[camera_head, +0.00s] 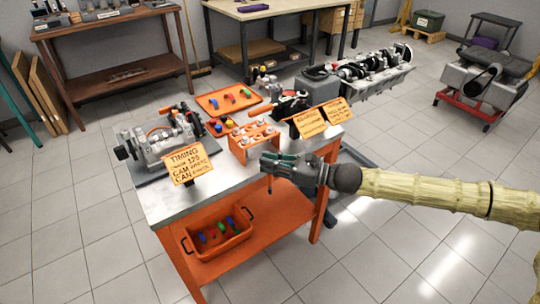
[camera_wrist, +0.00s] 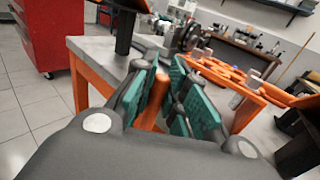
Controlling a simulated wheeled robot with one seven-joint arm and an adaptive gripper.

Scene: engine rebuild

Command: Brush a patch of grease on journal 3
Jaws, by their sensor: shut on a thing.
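My gripper (camera_head: 272,166) is at the front right edge of the orange workbench, near the orange rack. Its green pads (camera_wrist: 160,95) are closed around an orange handle (camera_wrist: 150,110), probably a brush. An engine block with metal shaft parts (camera_head: 162,138) sits on the bench's left side, apart from my gripper. The journals and their numbers cannot be told apart, and no grease is visible.
The bench (camera_head: 225,178) also bears an orange rack (camera_head: 253,138), an orange tray (camera_head: 228,99) with coloured pieces, and orange sign cards (camera_head: 190,163). An orange bin (camera_head: 218,233) is on the lower shelf. Another engine assembly (camera_head: 375,69) stands behind. Floor at front right is clear.

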